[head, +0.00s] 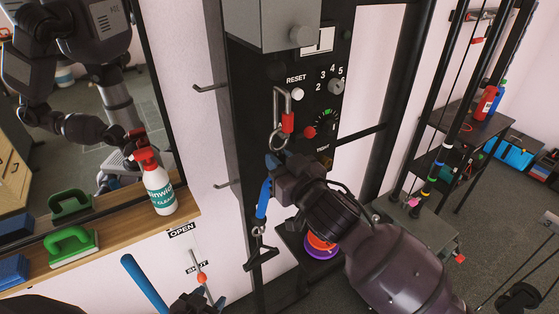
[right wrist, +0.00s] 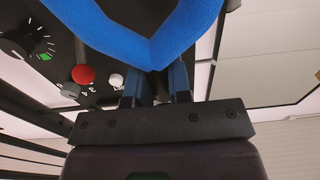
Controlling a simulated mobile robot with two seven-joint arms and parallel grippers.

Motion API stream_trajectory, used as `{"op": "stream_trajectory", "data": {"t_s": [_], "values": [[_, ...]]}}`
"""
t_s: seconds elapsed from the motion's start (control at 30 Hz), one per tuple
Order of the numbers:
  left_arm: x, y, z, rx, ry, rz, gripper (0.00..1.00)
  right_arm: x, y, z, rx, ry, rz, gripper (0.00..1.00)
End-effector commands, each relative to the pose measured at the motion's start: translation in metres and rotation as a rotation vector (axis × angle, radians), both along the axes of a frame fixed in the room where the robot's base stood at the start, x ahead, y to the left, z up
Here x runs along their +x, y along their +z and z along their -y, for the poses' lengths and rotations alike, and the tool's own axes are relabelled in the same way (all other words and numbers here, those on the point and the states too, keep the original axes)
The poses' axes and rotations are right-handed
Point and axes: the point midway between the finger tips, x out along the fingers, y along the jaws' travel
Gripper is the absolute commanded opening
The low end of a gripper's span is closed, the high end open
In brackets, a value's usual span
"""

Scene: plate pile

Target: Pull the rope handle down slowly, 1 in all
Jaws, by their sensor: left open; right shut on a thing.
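The blue rope handle (head: 264,198) hangs in front of the black panel. My right gripper (head: 274,164) is shut on it, and the gripper hides part of it. In the right wrist view the handle (right wrist: 152,45) is a thick blue V-shaped loop, its bend between the fingertips (right wrist: 158,82). A metal ring and clip with a red piece (head: 287,122) sit just above the gripper. My left gripper (head: 205,299) is open at the bottom edge, below the handle and left of it, partly cut off.
The black panel (head: 336,60) carries a dial, a red knob (head: 309,132) and a RESET label. Orange and purple plates (head: 321,246) lie on a low shelf behind my right arm. A wooden ledge (head: 120,225) at left holds a spray bottle (head: 158,188) and a green brush (head: 71,245).

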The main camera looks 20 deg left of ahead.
Motion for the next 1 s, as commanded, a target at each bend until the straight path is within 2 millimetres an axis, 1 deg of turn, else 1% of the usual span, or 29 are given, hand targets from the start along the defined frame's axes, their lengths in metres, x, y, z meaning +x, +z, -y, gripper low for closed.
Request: {"op": "stream_trajectory", "data": {"t_s": [0.03, 0.1, 0.37, 0.57, 0.87, 0.9, 0.97, 1.0], "values": [[0.0003, 0.0037, 0.0001, 0.000, 0.000, 0.000, 0.50, 0.0000, 0.0000, 0.0003, -0.004, -0.002, -0.007, 0.00], [0.0008, 0.0042, 0.0002, 0.000, 0.000, 0.002, 0.50, 0.0001, 0.0000, 0.0004, -0.004, -0.002, -0.006, 0.00], [0.0027, 0.0040, 0.0005, 0.000, -0.002, 0.006, 0.50, 0.0002, -0.0006, 0.0005, -0.005, -0.002, -0.005, 0.00], [0.0028, 0.0042, 0.0006, 0.000, -0.002, 0.005, 0.50, 0.0005, 0.0080, 0.0004, -0.005, -0.002, -0.004, 0.00], [0.0022, 0.0038, 0.0004, 0.000, -0.002, 0.004, 0.50, 0.0006, 0.0069, 0.0006, -0.005, -0.003, -0.005, 0.00], [0.0020, 0.0036, 0.0004, 0.000, -0.002, 0.004, 0.50, 0.0006, 0.0069, 0.0006, -0.005, -0.003, -0.005, 0.23], [0.0013, 0.0032, 0.0002, -0.001, -0.001, 0.002, 0.50, 0.0006, 0.0069, 0.0007, -0.005, -0.003, -0.005, 0.33], [0.0007, 0.0030, 0.0002, 0.000, 0.000, 0.001, 0.50, 0.0006, 0.0070, 0.0006, -0.005, -0.003, -0.005, 0.39]]}}
